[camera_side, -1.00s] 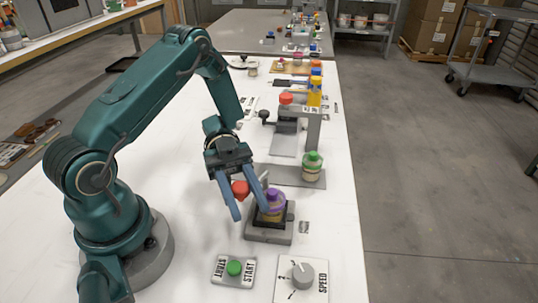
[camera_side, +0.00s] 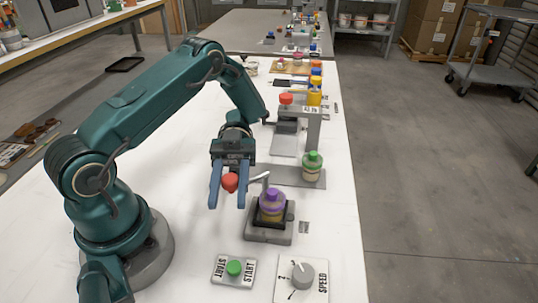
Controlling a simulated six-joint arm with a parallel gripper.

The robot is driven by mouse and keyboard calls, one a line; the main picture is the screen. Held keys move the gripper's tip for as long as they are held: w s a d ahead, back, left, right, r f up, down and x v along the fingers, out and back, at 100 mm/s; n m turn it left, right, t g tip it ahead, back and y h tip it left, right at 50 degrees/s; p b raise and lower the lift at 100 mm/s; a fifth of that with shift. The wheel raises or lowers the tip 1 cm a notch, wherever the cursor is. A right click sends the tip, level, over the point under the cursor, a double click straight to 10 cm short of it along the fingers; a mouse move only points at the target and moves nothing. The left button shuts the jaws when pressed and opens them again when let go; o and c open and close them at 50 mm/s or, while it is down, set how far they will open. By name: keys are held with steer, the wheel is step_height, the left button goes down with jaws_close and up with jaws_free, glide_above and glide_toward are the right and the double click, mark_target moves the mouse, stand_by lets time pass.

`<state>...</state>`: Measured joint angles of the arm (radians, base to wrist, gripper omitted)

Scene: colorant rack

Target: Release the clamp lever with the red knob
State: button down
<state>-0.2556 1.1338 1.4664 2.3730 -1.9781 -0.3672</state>
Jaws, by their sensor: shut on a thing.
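The red knob (camera_side: 230,183) sits between the two blue fingers of my gripper (camera_side: 227,205), which is shut on it. The silver clamp lever (camera_side: 260,176) runs from the knob to the right, toward the clamp's upright post. The clamp stands on a grey base (camera_side: 268,237) that holds a jar with a purple lid (camera_side: 272,197). My fingers point down, to the left of the jar and apart from it. The fingers partly hide the knob's sides and the lever's end.
A green START button (camera_side: 234,267) and a SPEED dial (camera_side: 303,275) lie in front. A green-lidded jar (camera_side: 312,165) stands on a grey plate behind, near a grey stand with a red top (camera_side: 286,98). The white table left of my gripper is clear.

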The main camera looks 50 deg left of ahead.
steer(key=c, duration=0.5)
jaws_free()
